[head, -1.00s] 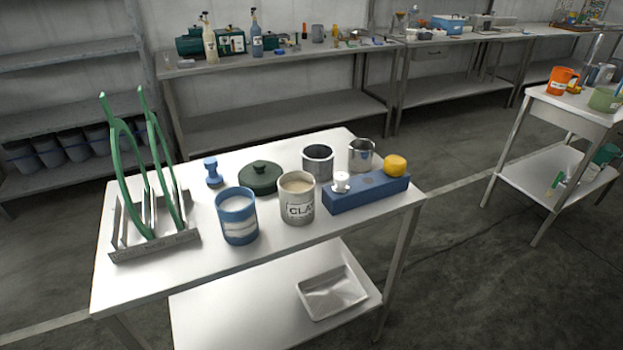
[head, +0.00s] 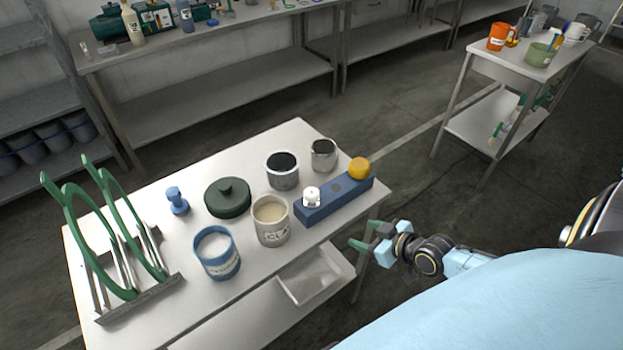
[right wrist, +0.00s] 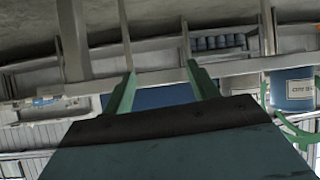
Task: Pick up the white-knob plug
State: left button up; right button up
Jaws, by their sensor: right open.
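The white-knob plug (head: 311,196) stands upright at the left end of a blue block (head: 335,201) on the white table. A yellow knob (head: 359,168) sits at the block's right end, with an empty-looking dark spot between them. My right gripper (head: 362,236) is open and empty, off the table's right front edge, below and right of the block. In the right wrist view its two green fingers (right wrist: 162,88) stand apart with nothing between them; the plug cannot be made out there. My left gripper is not in view.

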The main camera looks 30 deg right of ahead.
aim_at(307, 194)
jog(key=w+a+r+n+t+y+p, duration=0.1)
jog(key=a+r, duration=0.1)
jog(key=r, duration=0.5)
jog(key=w+a+r+y+p, duration=0.1)
jog(key=w+a+r, duration=0.15)
jog(key=r, duration=0.35)
jog(key=shift+t, duration=0.3)
jog(key=x, duration=0.6)
jog(key=shift+w+a+f+b, duration=0.15)
jog(key=shift+a+f+b, duration=0.05)
jog(key=shift+a+b, duration=0.1)
jog(key=shift+a+x, duration=0.15)
jog(key=shift+x, duration=1.35)
jog(key=shift+a+x, duration=0.15)
jog(key=shift+x, duration=1.3)
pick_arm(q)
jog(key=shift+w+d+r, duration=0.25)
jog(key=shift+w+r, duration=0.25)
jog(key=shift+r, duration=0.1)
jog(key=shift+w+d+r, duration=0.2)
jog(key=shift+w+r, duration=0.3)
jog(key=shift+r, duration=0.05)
pick_arm(e)
jog(key=shift+f, duration=0.1)
jog(key=c, duration=1.1)
